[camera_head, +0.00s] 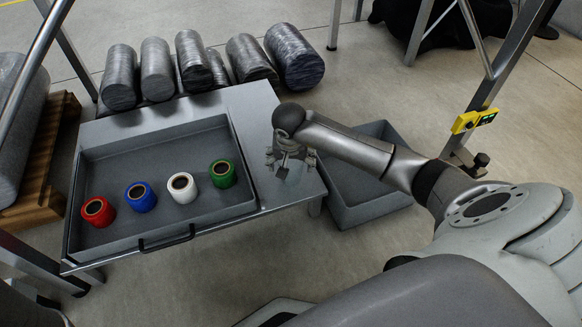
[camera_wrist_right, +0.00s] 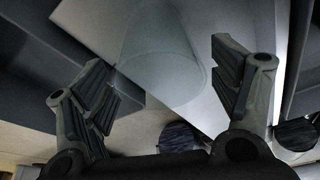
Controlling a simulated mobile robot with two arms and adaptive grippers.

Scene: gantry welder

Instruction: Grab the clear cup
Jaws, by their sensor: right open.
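The clear cup (camera_wrist_right: 165,55) shows in the right wrist view as a pale, see-through rounded shape over the metal table top (camera_wrist_right: 205,110). It lies between and partly beyond the two fingers of my right gripper (camera_wrist_right: 163,75), with a gap beside the right finger; contact on the left is unclear. In the head view my right gripper (camera_head: 289,163) points down over the right part of the metal table (camera_head: 255,105). Its fingers are apart. I cannot make out the cup clearly there, as the gripper covers that spot. My left gripper is not in view.
A grey tray (camera_head: 150,150) left of the gripper holds red (camera_head: 98,211), blue (camera_head: 140,197), white (camera_head: 182,188) and green (camera_head: 223,174) cups or rolls. A grey bin (camera_head: 365,212) stands right of the table. Several wrapped cylinders (camera_head: 157,70) lie behind it. A metal frame post (camera_head: 500,75) rises at right.

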